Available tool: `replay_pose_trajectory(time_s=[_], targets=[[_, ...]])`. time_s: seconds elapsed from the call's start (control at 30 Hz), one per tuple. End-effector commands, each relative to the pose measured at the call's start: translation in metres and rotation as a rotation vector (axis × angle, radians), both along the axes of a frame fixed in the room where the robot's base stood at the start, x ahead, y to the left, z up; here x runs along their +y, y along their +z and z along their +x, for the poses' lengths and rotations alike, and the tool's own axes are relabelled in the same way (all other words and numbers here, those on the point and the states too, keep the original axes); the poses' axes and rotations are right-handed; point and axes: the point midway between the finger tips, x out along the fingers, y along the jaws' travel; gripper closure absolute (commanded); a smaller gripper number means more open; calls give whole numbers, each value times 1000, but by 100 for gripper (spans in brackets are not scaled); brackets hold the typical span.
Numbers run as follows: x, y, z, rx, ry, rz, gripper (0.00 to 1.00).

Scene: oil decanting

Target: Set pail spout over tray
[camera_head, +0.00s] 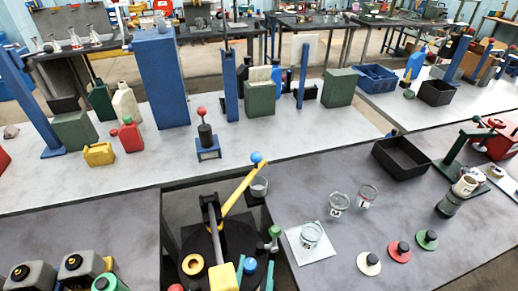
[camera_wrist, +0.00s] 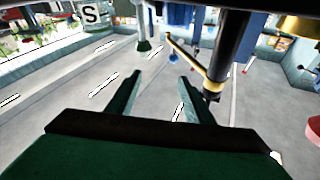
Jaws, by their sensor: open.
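The black open tray (camera_head: 400,158) lies on the grey bench at the right in the head view and looks empty. A small dark grey vessel (camera_head: 449,206) stands right of it, close to a cream cup (camera_head: 466,185) by a green stand. I cannot tell for sure whether either is the pail, and I make out no spout. My gripper (camera_wrist: 160,76) shows in the wrist view with two green fingers spread apart and nothing between them. I cannot pick it out surely in the head view.
A black post (camera_wrist: 232,50) and a yellow lever (camera_wrist: 190,60) stand close right of my fingers in the wrist view. Labelled glass jars (camera_head: 338,204) and knobbed discs (camera_head: 399,250) occupy the near bench. A red can (camera_head: 497,138) stands at the far right.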

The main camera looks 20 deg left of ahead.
Motion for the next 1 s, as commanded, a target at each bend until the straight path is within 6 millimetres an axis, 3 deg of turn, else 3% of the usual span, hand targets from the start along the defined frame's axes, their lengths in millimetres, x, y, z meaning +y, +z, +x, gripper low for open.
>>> replay_pose_trajectory(time_s=[0.1, 0.2, 0.6, 0.8, 1.0], targets=[[26, 31, 30, -84, 51, 28, 53], [38, 44, 57, -88, 89, 24, 53], [42, 63, 161, 116, 167, -47, 53], [41, 82, 197, 204, 192, -51, 53], [48, 104, 215, 243, 226, -43, 53]])
